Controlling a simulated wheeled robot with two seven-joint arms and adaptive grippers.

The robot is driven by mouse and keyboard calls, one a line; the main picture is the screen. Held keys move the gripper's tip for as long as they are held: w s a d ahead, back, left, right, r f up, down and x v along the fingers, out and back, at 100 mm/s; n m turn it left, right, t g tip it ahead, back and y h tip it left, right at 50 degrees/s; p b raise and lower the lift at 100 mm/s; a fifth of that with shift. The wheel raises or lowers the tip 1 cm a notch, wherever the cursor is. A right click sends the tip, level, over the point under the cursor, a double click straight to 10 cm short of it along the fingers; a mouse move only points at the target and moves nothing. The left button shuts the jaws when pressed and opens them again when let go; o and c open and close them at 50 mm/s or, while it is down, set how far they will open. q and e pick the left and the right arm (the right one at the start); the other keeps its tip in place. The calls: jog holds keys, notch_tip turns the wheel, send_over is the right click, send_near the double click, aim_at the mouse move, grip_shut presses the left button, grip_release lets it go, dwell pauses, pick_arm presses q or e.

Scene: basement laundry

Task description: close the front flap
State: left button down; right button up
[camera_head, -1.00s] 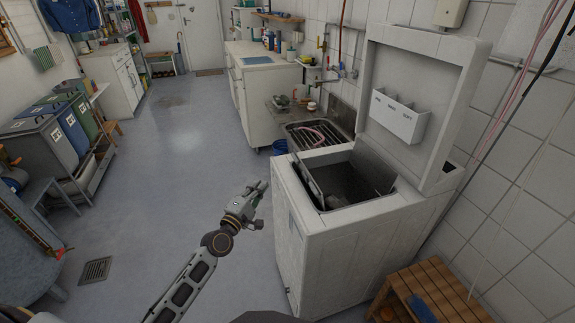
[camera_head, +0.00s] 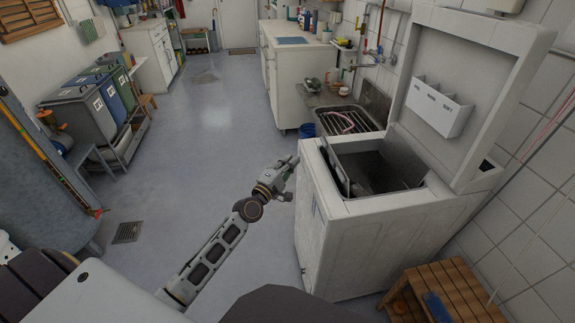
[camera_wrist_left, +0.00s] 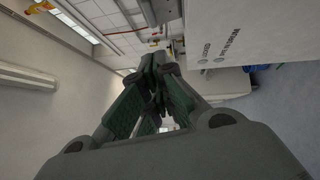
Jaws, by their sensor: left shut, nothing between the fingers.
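A white top-loading washer (camera_head: 345,235) stands right of centre in the head view with its lid (camera_head: 470,75) raised. Its top opening shows a dark interior (camera_head: 380,178). The front flap (camera_head: 337,168) stands up, tilted, at the left side of the opening. Another grey flap (camera_head: 404,163) is raised at the back right side. My left gripper (camera_head: 291,165) is shut and empty, just left of the washer's upper left edge and apart from the flap. Its closed fingers (camera_wrist_left: 160,70) fill the middle of the left wrist view, beside the white panel (camera_wrist_left: 235,35). My right gripper is not in view.
A sink (camera_head: 345,120) and a white cabinet (camera_head: 288,85) stand behind the washer. A wooden stool (camera_head: 460,290) is at the lower right. Laundry bins (camera_head: 85,115) line the left. The floor (camera_head: 200,140) left of the washer is clear.

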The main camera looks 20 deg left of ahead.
pick_arm(q)
jog(key=x, duration=0.5)
jog(key=d+x, duration=0.1)
jog(key=x, duration=0.2)
jog(key=shift+w+d+r, duration=0.1)
jog(key=shift+r, duration=0.05)
jog(key=shift+w+d+r+p, duration=0.1)
jog(key=shift+w+d+p, duration=0.3)
jog(key=shift+d, duration=0.3)
jog(key=shift+w+d, duration=0.2)
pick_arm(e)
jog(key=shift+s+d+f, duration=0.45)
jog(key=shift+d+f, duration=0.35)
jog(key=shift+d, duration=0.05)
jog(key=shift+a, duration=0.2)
